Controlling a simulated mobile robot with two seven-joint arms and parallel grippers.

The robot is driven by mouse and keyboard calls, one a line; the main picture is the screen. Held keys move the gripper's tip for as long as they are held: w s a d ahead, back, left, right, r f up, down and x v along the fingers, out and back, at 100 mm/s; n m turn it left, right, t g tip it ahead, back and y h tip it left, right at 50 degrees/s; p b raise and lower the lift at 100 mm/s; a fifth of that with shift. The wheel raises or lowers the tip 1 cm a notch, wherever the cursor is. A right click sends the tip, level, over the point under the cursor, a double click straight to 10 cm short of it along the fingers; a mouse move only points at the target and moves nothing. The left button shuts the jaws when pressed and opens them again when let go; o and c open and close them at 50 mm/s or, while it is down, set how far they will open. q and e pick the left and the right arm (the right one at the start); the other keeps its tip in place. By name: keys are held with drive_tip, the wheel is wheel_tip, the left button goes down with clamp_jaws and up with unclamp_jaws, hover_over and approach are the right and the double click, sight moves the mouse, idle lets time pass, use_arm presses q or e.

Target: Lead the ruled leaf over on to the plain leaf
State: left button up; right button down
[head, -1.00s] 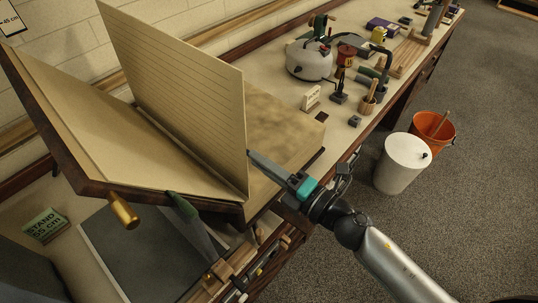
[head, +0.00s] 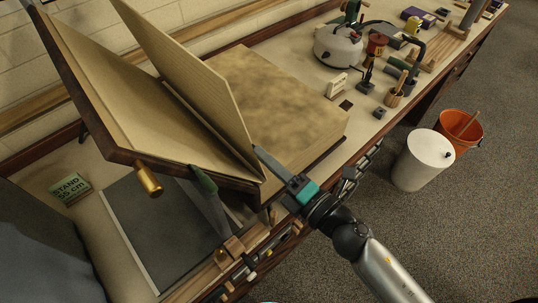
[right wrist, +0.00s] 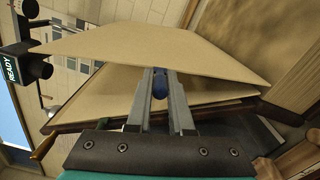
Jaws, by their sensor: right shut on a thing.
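The ruled leaf (head: 200,88) is a stiff tan sheet with faint lines, standing up from the spine of a big open book and leaning left. The plain leaf (head: 107,98) lies on the tilted left cover, to the left of it, with a clear gap between the two. My right gripper (head: 257,150) is shut on the ruled leaf's free edge near its front lower corner. The right wrist view shows its fingertips (right wrist: 160,72) at the ruled leaf's edge (right wrist: 165,50). The plain leaf (right wrist: 110,103) shows behind the fingers. My left gripper is not in view.
A mottled tan page block (head: 290,100) lies at right. A brass knob (head: 149,182) sticks out under the raised cover, near a green-and-grey upright piece (head: 208,200). A stand sign (head: 70,187) stands at left. Bench tools and a white kettle (head: 337,45) are farther back.

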drive_tip(key=c, duration=0.8)
unclamp_jaws()
drive_tip(key=shift+s+d, duration=0.1)
drive_tip(key=shift+s, duration=0.05)
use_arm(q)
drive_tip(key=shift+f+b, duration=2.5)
use_arm(e)
drive_tip(key=v, duration=1.4)
drive_tip(key=shift+s+d, duration=0.25)
drive_tip(key=shift+s, duration=0.05)
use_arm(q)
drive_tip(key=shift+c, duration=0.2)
